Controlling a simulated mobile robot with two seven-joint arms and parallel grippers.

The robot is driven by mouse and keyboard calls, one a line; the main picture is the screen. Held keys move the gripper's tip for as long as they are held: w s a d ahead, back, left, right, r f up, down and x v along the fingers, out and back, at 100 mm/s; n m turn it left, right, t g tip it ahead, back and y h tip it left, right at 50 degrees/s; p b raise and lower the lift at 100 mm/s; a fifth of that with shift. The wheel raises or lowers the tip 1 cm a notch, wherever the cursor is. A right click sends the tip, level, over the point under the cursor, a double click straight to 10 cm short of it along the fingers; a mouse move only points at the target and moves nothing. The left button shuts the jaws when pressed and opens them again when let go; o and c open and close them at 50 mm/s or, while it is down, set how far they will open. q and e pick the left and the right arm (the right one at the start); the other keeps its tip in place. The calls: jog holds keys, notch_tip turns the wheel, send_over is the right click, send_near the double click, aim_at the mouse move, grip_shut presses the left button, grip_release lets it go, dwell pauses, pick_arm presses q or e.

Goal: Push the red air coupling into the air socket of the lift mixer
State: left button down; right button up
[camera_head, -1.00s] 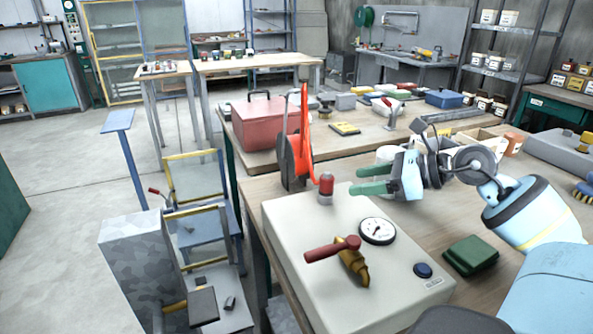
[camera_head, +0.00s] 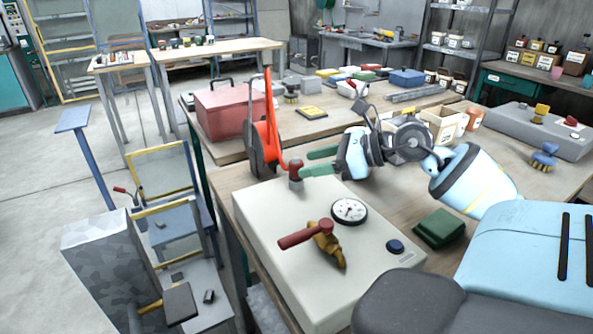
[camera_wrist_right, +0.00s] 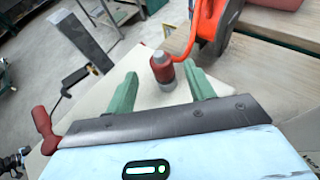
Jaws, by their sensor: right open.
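The red air coupling (camera_head: 295,172) stands upright on the cream box (camera_head: 262,212), near its back left corner. It has a red body and a grey lower part; in the wrist view (camera_wrist_right: 162,68) an orange hose reaches it. My right gripper (camera_head: 306,163) is open, with its green fingers pointing left at the coupling. In the wrist view the fingers (camera_wrist_right: 160,72) lie to either side of it, with gaps visible. A brass valve (camera_head: 326,243) with a red handle sits on the box. I cannot make out the air socket. My left gripper is not in view.
An orange hose reel (camera_head: 264,135) stands close behind the coupling. A dial gauge (camera_head: 349,212) and a dark blue knob (camera_head: 395,247) are on the box. A green block (camera_head: 440,228) lies on the bench to the right. A red toolbox (camera_head: 228,110) stands behind.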

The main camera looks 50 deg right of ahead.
aim_at(296, 162)
jog(key=x, duration=0.3)
jog(key=shift+d+r, duration=0.1)
jog(key=shift+x, duration=0.95)
jog(key=shift+c, duration=0.3)
jog(key=c, duration=1)
jog(key=shift+c, duration=0.2)
jog(key=shift+r, duration=0.1)
